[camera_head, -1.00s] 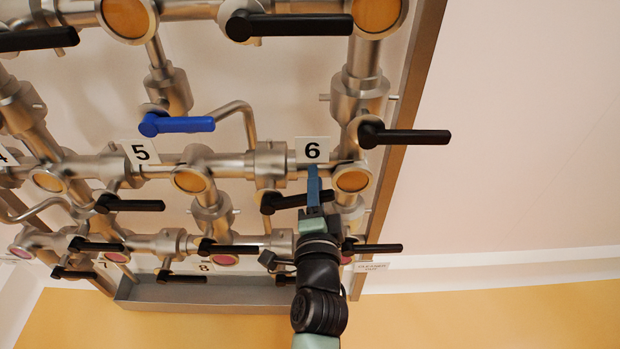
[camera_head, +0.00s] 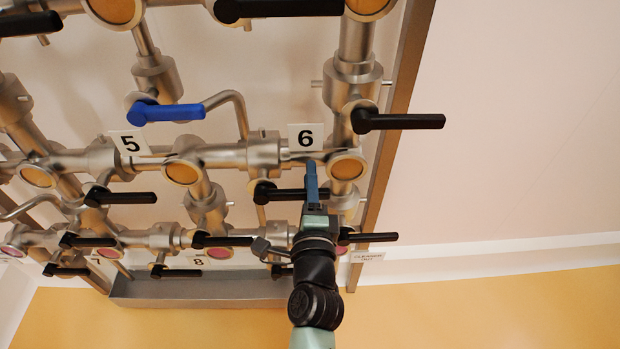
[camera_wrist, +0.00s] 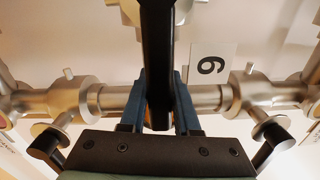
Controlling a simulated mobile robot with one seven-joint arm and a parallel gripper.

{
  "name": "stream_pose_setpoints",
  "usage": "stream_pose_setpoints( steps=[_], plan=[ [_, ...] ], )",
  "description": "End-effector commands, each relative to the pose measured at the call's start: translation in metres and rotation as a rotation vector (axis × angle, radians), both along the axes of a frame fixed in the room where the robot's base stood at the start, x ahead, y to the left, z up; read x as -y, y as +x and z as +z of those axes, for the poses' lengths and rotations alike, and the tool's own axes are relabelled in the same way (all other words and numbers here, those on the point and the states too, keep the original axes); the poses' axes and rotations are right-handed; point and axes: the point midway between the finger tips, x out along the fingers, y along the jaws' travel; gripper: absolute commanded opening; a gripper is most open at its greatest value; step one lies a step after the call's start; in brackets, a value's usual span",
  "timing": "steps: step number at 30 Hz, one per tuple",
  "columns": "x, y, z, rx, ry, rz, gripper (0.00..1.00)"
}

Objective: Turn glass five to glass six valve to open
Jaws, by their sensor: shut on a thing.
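The glass five to glass six valve has a black lever handle (camera_head: 285,194), below the horizontal pipe between the 5 plate (camera_head: 130,143) and the 6 plate (camera_head: 306,137). The handle lies about level, pointing right, roughly along that pipe. My gripper (camera_head: 312,183) reaches up from below and is shut on the handle near its free right end. In the wrist view the dark handle (camera_wrist: 157,50) runs up between the two blue fingers (camera_wrist: 157,105). The orange sight glass six (camera_head: 347,168) is just right of the gripper; the valve's pivot is hard to make out.
A black handle (camera_head: 397,121) sits up and right, and another (camera_head: 368,237) stands close right of my wrist. A blue handle (camera_head: 168,112) is up and left. A metal frame post (camera_head: 392,130) runs on the right. Bare wall lies beyond it.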

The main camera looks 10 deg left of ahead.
Motion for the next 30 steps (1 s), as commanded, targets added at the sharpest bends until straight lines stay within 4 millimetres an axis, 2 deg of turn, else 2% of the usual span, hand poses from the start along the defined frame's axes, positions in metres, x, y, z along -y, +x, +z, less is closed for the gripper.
stream_pose_setpoints(
  steps=[1,7,8,12,30],
  plan=[
    [-0.0003,-0.0033,-0.0178,-0.036,0.0,0.005,0.0],
    [0.0,-0.0033,-0.0179,-0.036,-0.001,0.004,0.0],
    [0.0001,-0.0032,-0.0179,-0.036,-0.002,0.004,0.34],
    [0.0004,-0.0029,-0.0173,-0.034,-0.003,0.003,0.57],
    [0.0008,-0.0022,-0.012,-0.023,-0.003,0.001,0.57]
  ],
)
